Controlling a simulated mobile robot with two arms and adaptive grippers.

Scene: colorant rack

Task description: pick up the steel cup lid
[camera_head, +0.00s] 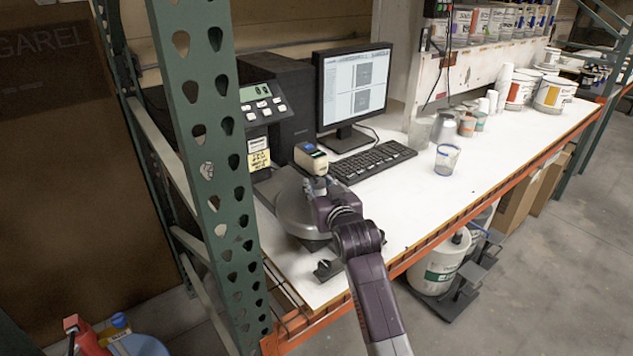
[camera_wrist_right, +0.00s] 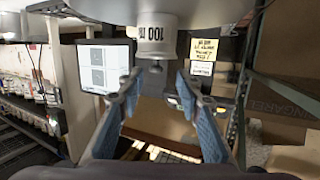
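A rounded grey metal piece (camera_head: 292,208), which may be the steel cup lid or its cup, is at the table's near left corner, partly hidden by my right arm. A small cream device (camera_head: 310,158) with a blue top rises beside it. The wrist view shows a wide grey metal surface (camera_wrist_right: 92,9) at the top. A pale cylinder (camera_wrist_right: 155,42) marked "100" hangs below it, with a small grey knob (camera_wrist_right: 155,67). My right gripper (camera_head: 322,187) is at the metal piece. Its blue fingers (camera_wrist_right: 157,82) are apart, on either side of the knob, with visible gaps. My left gripper is out of view.
A monitor (camera_head: 354,88), a keyboard (camera_head: 373,162) and a black machine (camera_head: 283,100) stand behind. A clear cup (camera_head: 447,159) is to the right. A green rack post (camera_head: 207,120) rises at the left. The white tabletop (camera_head: 430,205) is clear right of my arm.

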